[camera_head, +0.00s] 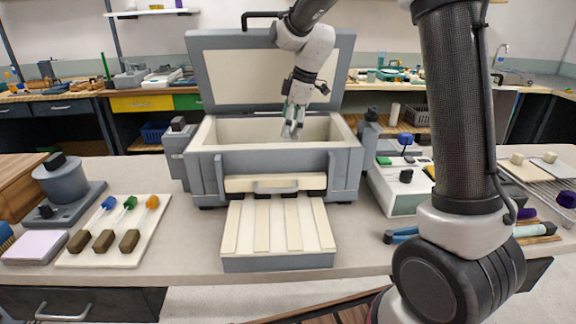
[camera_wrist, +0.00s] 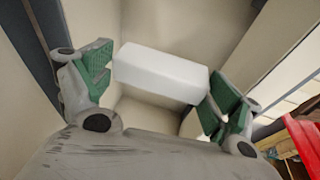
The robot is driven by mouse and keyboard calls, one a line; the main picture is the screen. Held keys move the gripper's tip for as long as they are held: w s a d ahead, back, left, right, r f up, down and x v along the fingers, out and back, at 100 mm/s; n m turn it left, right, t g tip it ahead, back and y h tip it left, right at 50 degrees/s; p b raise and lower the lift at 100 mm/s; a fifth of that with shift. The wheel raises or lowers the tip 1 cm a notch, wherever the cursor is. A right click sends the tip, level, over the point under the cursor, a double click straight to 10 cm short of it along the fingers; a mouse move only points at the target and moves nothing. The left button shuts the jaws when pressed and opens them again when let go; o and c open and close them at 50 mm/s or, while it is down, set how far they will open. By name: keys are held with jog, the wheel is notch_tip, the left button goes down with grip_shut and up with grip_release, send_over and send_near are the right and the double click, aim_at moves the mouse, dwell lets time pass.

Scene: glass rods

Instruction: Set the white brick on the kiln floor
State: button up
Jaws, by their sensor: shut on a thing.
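The white brick (camera_wrist: 162,73) is held crosswise between the green pads of my gripper (camera_wrist: 157,87) in the wrist view. Its ends touch the two pads, and it looks slightly tilted in the picture. In the head view my gripper (camera_head: 292,131) points down into the open mouth of the grey kiln (camera_head: 262,161), whose lid (camera_head: 262,77) stands raised behind. I cannot clearly make out the brick in the head view. The cream kiln interior (camera_wrist: 150,115) surrounds the brick in the wrist view. The front wall hides the kiln floor in the head view, and the gap below the brick is unclear.
A slatted cream rack (camera_head: 278,230) stands before the kiln. At the left are a board (camera_head: 135,225) with coloured-handled tools and a grey round device (camera_head: 62,182). A pale box (camera_head: 398,195) stands to the right. Kiln walls closely surround my gripper.

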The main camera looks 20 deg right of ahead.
notch_tip(320, 180, down, 10)
jog(key=shift+f, duration=0.15)
dwell(0.3)
jog(key=o, duration=0.9)
jog(key=shift+f, duration=0.1)
jog(key=shift+o, duration=0.2)
jog(key=s+d+r+m, duration=0.25)
jog(key=s+r, duration=0.25)
jog(key=r, duration=0.3)
jog(key=s+d+r+m, duration=0.1)
jog(key=s+d+r, duration=0.35)
jog(key=r, duration=0.45)
jog(key=s+d+m, duration=0.2)
jog(key=s+m, duration=0.2)
jog(key=s, duration=0.4)
jog(key=s+d+m+t+h, duration=0.1)
jog(key=s+d+m, duration=0.2)
jog(key=s, duration=0.5)
jog(key=s+d+m+t+h, duration=0.1)
jog(key=s+d+m, duration=0.2)
jog(key=s, duration=0.5)
jog(key=shift+s+m, duration=0.25)
jog(key=shift+m, duration=0.6)
